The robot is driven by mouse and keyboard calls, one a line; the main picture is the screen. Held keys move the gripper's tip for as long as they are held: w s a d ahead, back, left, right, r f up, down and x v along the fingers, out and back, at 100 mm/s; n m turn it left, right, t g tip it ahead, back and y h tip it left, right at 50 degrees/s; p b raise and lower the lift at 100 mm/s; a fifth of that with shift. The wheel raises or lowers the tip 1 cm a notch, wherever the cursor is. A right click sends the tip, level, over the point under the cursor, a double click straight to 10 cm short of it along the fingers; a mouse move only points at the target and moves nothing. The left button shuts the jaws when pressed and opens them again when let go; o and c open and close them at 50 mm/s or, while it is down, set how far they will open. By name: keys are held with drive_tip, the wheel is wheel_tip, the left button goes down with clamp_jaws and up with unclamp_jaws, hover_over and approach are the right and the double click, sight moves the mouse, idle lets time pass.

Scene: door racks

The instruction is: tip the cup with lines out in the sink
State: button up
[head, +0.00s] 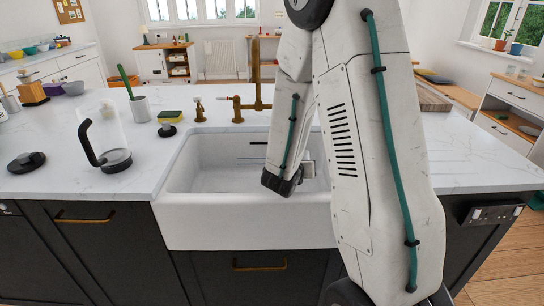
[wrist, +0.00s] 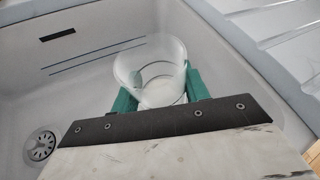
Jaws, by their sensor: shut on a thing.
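In the wrist view, my gripper (wrist: 164,86) has its two green fingers shut on a clear cup (wrist: 150,62), one on each side. The cup's rim and inside are visible, with faint curved lines low on its wall. Whether it holds anything, and its exact tilt, I cannot tell. Cup and gripper are over the white sink (wrist: 88,88), whose drain (wrist: 40,146) shows at the lower left. In the head view, my arm reaches into the sink (head: 250,222); the cup and fingertips are hidden there.
A brass tap (head: 255,80) stands behind the sink. On the worktop to the left are a glass jug with black handle (head: 108,135), a black lid (head: 27,162), a sponge (head: 170,116), a black stopper (head: 167,130) and a brush holder (head: 140,108). The sink's left part is free.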

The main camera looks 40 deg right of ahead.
drive_tip(key=shift+w+a+r+n+g+h, duration=0.35)
drive_tip(key=shift+w+r+n+g, duration=0.3)
drive_tip(key=shift+n, duration=0.2)
drive_tip(key=shift+w+a+r+n+g+h, duration=0.35)
drive_tip(key=shift+w+r+n+g, duration=0.15)
drive_tip(key=shift+w+n, duration=0.3)
drive_tip(key=shift+r+n+g, duration=0.2)
drive_tip(key=shift+n+g, duration=0.05)
drive_tip(key=shift+n, duration=0.2)
drive_tip(key=shift+r+n+g+h, duration=0.4)
drive_tip(key=shift+r+n+h, duration=0.2)
drive_tip(key=shift+n, duration=0.35)
drive_tip(key=shift+r+n+g+h, duration=0.4)
drive_tip(key=shift+r+n+h, duration=0.15)
drive_tip(key=shift+n, duration=0.4)
idle(0.7)
drive_tip(key=shift+w+a+r+n+h, duration=0.25)
drive_tip(key=shift+w+a+r+n, duration=0.15)
drive_tip(key=shift+w+n, duration=0.2)
idle(0.8)
drive_tip(key=shift+w+r+n+g+h, duration=0.2)
drive_tip(key=shift+r+n+g+h, duration=0.3)
drive_tip(key=shift+n, duration=0.3)
idle(0.9)
drive_tip(key=s+f+m, duration=0.1)
drive_tip(key=m+t+y, duration=0.1)
drive_tip(key=m, duration=0.1)
drive_tip(key=shift+s+d+f+y, duration=0.3)
drive_tip(key=shift+s+d+f, duration=0.05)
drive_tip(key=shift+f, duration=0.1)
